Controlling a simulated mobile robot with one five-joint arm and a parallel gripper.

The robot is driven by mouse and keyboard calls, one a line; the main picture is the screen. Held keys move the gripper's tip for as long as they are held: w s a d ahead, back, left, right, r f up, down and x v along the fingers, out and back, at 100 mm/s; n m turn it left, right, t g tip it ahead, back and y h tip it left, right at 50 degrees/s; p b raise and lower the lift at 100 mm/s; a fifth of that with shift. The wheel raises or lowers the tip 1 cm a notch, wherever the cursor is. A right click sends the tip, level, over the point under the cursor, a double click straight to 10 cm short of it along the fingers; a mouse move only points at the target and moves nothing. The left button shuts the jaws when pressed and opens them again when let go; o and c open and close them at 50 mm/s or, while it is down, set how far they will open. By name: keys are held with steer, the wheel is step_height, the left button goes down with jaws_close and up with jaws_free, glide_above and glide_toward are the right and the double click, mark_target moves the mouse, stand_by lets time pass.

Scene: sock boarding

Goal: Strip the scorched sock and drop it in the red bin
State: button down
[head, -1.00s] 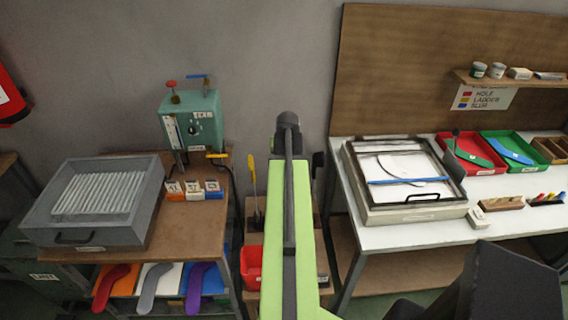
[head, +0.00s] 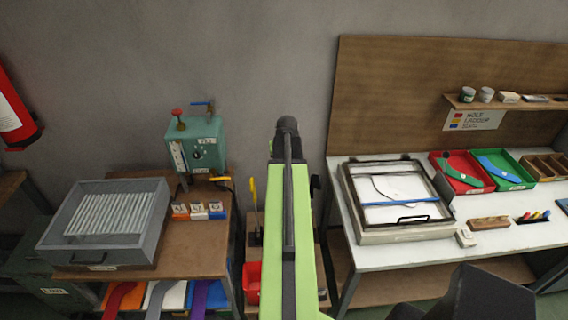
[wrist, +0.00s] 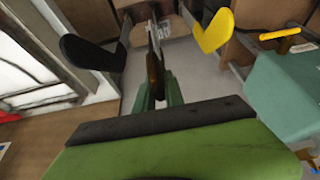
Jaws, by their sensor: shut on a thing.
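My gripper (wrist: 157,97) shows in the wrist view, with its green jaws shut on a thin, dark brown item (wrist: 154,72) seen nearly edge-on. It may be the scorched sock; I cannot tell whether it is on a form. A black foot-shaped form (wrist: 92,52) stands to its left and a yellow one (wrist: 213,32) to its right. In the head view the yellow form (head: 253,195) stands left of my arm, which hides the jaws. A red bin (head: 253,282) sits low, just left of my arm, partly hidden by it.
A bench on the left carries a grey tray (head: 146,230) and a teal machine (head: 198,148). A white table (head: 370,250) on the right holds a framed panel (head: 428,232), a red tray (head: 472,189) and a green tray (head: 528,180). A fire extinguisher (head: 14,112) hangs at far left.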

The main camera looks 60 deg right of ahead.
step_height(320, 180, up, 10)
steer(key=p, duration=1)
steer(key=shift+r, duration=0.15)
